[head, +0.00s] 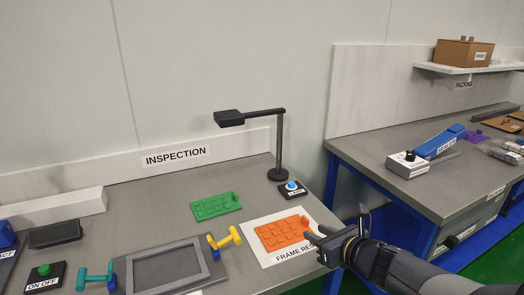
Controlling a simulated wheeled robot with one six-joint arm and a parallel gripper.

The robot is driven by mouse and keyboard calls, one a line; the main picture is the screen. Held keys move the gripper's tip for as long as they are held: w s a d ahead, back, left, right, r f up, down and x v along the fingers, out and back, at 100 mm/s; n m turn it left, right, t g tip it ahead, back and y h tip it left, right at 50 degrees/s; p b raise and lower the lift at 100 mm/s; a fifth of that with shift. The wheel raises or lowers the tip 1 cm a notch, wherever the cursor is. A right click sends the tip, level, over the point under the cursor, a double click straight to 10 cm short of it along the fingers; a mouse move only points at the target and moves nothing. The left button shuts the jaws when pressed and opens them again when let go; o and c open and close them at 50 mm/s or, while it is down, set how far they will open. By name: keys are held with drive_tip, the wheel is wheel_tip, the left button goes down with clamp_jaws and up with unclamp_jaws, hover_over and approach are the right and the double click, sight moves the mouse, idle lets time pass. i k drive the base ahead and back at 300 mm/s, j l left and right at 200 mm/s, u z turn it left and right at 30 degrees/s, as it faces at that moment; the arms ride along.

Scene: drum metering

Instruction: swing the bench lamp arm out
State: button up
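The bench lamp (280,150) stands at the back right corner of the inspection bench. Its dark upright post carries a horizontal arm (262,112) that reaches left to a flat black lamp head (229,118). My gripper (317,239) is at the bench's right edge, low and in front of the lamp, apart from it. Its fingers point left beside the orange plate, and they look spread with nothing seen between them.
An orange studded plate (282,233) lies on a white sheet marked FRAME RES. A green studded plate (215,206) lies behind it. A grey frame (163,270) with teal and yellow handles is at front. A second bench (400,190) with a sealer stands right, across a gap.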

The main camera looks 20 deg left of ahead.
sight(231, 117)
drive_tip(key=u, duration=1.15)
